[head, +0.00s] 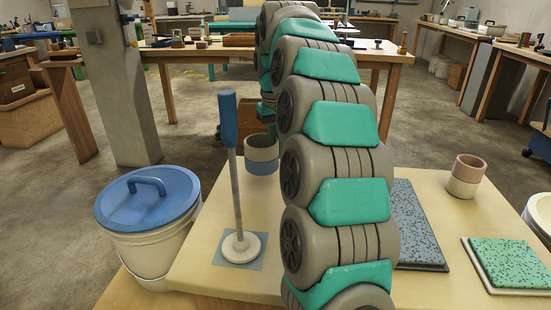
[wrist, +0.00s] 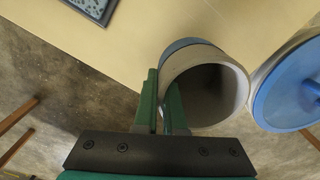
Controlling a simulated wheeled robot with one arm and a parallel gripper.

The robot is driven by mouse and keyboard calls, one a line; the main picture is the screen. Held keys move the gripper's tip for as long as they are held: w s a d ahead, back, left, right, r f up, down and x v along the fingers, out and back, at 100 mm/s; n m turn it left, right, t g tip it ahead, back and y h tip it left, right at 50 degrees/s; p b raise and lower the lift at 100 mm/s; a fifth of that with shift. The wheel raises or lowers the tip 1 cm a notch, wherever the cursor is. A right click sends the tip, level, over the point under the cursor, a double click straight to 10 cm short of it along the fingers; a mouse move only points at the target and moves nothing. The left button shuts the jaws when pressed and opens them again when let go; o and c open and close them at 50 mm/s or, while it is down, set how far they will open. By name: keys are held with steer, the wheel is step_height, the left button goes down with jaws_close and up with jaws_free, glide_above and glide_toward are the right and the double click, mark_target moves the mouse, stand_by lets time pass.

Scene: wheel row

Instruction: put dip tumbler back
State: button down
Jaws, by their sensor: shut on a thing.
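A tumbler with a grey upper part and a blue lower part (head: 262,158) is at the far edge of the pale table (head: 204,262), left of my arm in the head view. In the wrist view the tumbler (wrist: 232,82) shows its open mouth, and its inside looks empty. My gripper (wrist: 162,84) is shut on the tumbler's wall at the rim. In the head view my arm hides most of the gripper. I cannot tell whether the tumbler's base touches the table. A second tumbler, pink above and cream below (head: 466,176), stands upright on the table's right side.
A blue-handled rod on a round white foot (head: 240,245) stands on a blue-grey square near the held tumbler. A white bucket with a blue lid (head: 148,198) is at left. A grey speckled pad (head: 418,232) and a green speckled pad (head: 512,262) lie at right.

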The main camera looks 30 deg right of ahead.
steer(key=shift+f, duration=1.45)
steer(key=shift+f, duration=0.1)
steer(key=shift+f, duration=0.1)
steer(key=c, duration=1)
jaws_free()
steer(key=shift+r+p, duration=0.7)
steer(key=shift+r, duration=3.3)
steer(key=shift+s+f, duration=0.1)
